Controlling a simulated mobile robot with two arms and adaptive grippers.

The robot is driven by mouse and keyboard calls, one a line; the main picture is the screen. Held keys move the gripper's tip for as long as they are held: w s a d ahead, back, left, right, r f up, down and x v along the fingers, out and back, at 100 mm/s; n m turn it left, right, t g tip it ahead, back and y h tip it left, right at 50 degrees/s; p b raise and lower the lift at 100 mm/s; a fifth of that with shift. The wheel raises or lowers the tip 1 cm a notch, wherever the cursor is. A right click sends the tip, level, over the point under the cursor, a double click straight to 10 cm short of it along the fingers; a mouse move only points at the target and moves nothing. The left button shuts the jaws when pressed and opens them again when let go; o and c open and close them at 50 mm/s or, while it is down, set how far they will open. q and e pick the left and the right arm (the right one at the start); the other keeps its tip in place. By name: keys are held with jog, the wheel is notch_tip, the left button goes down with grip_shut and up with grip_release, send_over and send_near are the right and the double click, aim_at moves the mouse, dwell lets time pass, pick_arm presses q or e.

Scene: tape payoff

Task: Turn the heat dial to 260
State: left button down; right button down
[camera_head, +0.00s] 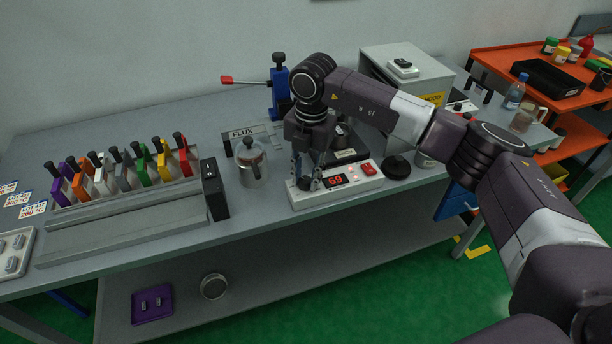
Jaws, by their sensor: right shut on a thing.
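A white heater unit (358,186) with a red lit display (336,180) stands near the front edge of the bench. The digits look like 69. The dark heat dial (304,184) is at the left end of its front panel. My right gripper (305,173) points down over this end, with its fingers shut around the dial. The fingers and wrist partly hide the dial, so I cannot read its pointer. A red switch (369,169) is at the right end of the panel. My left gripper is not in view.
A glass jar (252,170) stands just left of the heater, beside the FLUX block (243,134). A black round lid (397,167) lies to the right. A blue press (279,91) stands behind. A rack (120,220) of coloured holders fills the left.

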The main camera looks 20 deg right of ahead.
aim_at(309, 180)
jog(key=shift+w+r, duration=0.15)
jog(key=c, duration=1.6)
grip_release()
jog(key=r, duration=1.2)
jog(key=shift+s+d, duration=0.25)
jog(key=shift+s, duration=0.1)
jog(key=shift+f, duration=0.1)
